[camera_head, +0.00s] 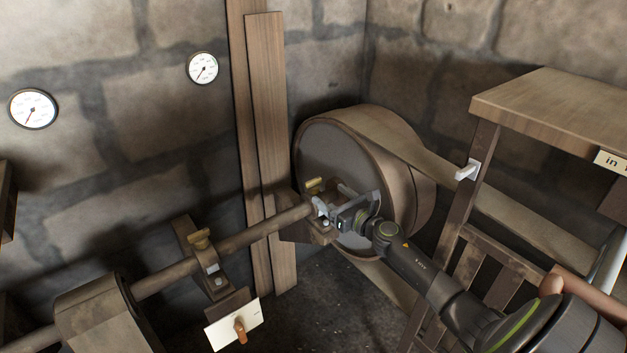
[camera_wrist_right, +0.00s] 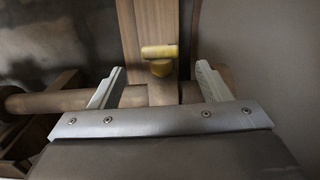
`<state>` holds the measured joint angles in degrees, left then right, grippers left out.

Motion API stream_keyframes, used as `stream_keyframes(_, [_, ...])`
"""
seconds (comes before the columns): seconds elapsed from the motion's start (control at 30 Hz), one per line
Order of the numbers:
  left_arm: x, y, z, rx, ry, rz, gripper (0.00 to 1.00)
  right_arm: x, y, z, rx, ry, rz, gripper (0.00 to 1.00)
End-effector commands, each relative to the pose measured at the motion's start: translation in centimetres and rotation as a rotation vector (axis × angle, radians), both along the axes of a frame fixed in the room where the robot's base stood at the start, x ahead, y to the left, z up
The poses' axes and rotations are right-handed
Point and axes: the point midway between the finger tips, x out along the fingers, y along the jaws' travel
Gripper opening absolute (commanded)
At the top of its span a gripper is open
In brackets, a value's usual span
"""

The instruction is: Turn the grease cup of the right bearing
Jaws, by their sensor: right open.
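The right bearing (camera_head: 318,232) carries the shaft (camera_head: 262,230) beside the big pulley. Its brass-yellow grease cup (camera_head: 315,184) stands on top; in the right wrist view the cup (camera_wrist_right: 159,65) shows as a T-shaped yellow head. My right gripper (camera_head: 333,197) is at this bearing, next to the pulley face. In the right wrist view the open jaws (camera_wrist_right: 160,82) have one finger on each side of the cup's line, with clear gaps. The cup appears beyond the fingertips, and I see no contact. My left gripper is not in view.
A second bearing with a yellow cup (camera_head: 199,240) sits farther left on the shaft. The pulley (camera_head: 340,165) carries a wide belt (camera_head: 470,185) running right. A wooden stand (camera_head: 545,105) is at right. A white plate with a wooden knob (camera_head: 240,330) is below.

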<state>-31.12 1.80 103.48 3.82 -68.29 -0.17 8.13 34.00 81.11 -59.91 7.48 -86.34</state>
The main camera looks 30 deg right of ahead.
Motion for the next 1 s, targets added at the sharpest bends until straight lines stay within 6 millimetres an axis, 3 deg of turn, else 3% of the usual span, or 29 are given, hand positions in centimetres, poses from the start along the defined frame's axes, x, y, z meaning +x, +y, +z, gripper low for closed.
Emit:
stream_keyframes(0.3, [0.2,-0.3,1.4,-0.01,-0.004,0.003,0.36,5.6,0.5,-0.1,0.002,-0.002,0.0,0.71])
stream_keyframes(0.5, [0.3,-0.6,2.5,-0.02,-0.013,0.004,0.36,7.8,0.6,-0.1,0.002,-0.001,0.0,0.71])
stream_keyframes(0.97, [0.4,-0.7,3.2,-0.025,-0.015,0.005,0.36,8.7,0.7,0.0,0.001,0.0,0.0,0.71])
stream_keyframes(1.0, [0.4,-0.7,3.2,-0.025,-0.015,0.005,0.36,8.7,0.7,0.0,0.001,0.0,0.0,0.66])
